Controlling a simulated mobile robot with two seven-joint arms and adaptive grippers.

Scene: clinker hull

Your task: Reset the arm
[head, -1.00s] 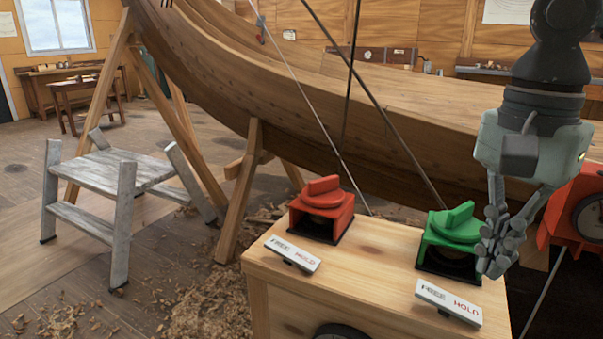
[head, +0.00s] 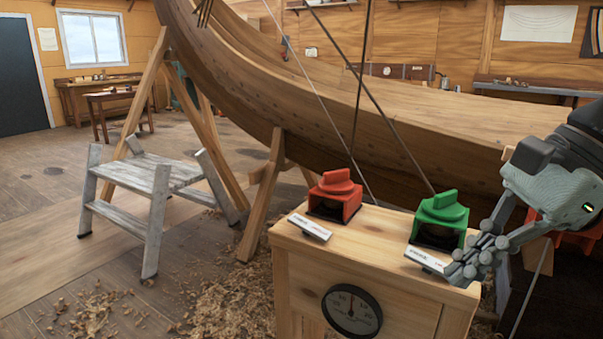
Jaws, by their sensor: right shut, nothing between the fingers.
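My right gripper (head: 468,266) is shut and empty. It comes in from the right and sits in front of the right end of the wooden box, covering part of the label below the green clamp. The green clamp (head: 440,215) with its turn knob stands at the right of the box top. The red clamp (head: 335,195) with its knob stands to its left. A white label plate lies before each: the left one (head: 310,227) and the right one (head: 427,260). Their words are too small to read now. My left gripper is not in view.
The wooden box (head: 400,288) carries a round dial (head: 352,310) on its front. Behind it the wooden hull (head: 400,130) rests on props, with thin lines slanting down. A grey step stool (head: 150,172) stands at the left. Shavings lie on the floor; the left floor is open.

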